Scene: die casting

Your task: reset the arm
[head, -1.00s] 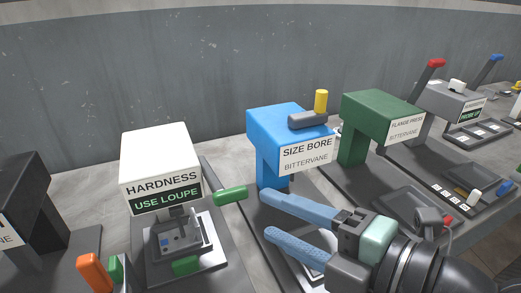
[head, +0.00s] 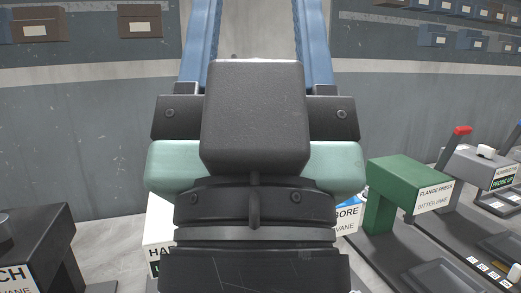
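My gripper (head: 257,45) is raised close in front of the head camera and fills the middle of the view. Its two blue fingers point up and stand wide apart, with the grey wall showing between them. Nothing shows between the visible part of the fingers. Their tips are cut off by the top edge of the view.
The green flange press (head: 408,185) stands at the right, with a grey machine (head: 485,165) beyond it. The white hardness machine (head: 157,235) and the bore machine (head: 348,218) are mostly hidden behind my arm. A dark machine (head: 40,250) is at lower left. Bins (head: 140,22) line the wall.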

